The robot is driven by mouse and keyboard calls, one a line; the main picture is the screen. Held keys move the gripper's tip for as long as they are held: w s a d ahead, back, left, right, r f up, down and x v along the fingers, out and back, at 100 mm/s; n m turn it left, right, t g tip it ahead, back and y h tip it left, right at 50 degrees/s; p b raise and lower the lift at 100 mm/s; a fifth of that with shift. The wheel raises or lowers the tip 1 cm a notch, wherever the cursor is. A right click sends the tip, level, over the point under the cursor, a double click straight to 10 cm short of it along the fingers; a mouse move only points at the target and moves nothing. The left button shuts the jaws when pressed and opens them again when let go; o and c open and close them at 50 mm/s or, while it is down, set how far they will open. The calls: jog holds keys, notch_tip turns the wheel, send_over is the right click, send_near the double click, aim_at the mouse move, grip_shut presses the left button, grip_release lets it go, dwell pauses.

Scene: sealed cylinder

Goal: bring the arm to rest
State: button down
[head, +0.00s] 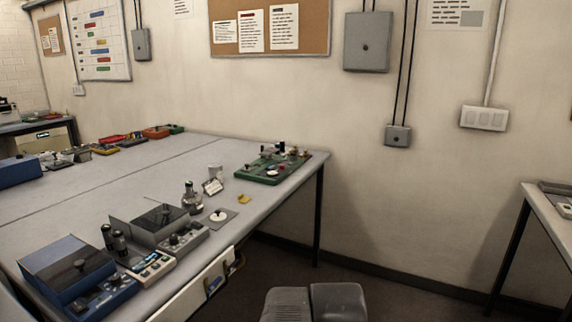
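My gripper is not recognisable in the head view. Two dark grey rounded blocks stand side by side at the bottom edge, right of centre; they look like part of my own body, but I cannot tell which part. No fingertips show, and nothing held can be seen.
A long grey workbench (95,200) fills the left, bearing a blue-lidded box (68,262), a grey-lidded device (150,222), a small jar (192,200) and a green board (272,167). Another table (545,203) stands at the right edge. Dark floor between them looks clear.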

jog(key=shift+w+f+b, duration=0.5)
jog(key=shift+f, duration=0.25)
jog(key=shift+r, duration=0.1)
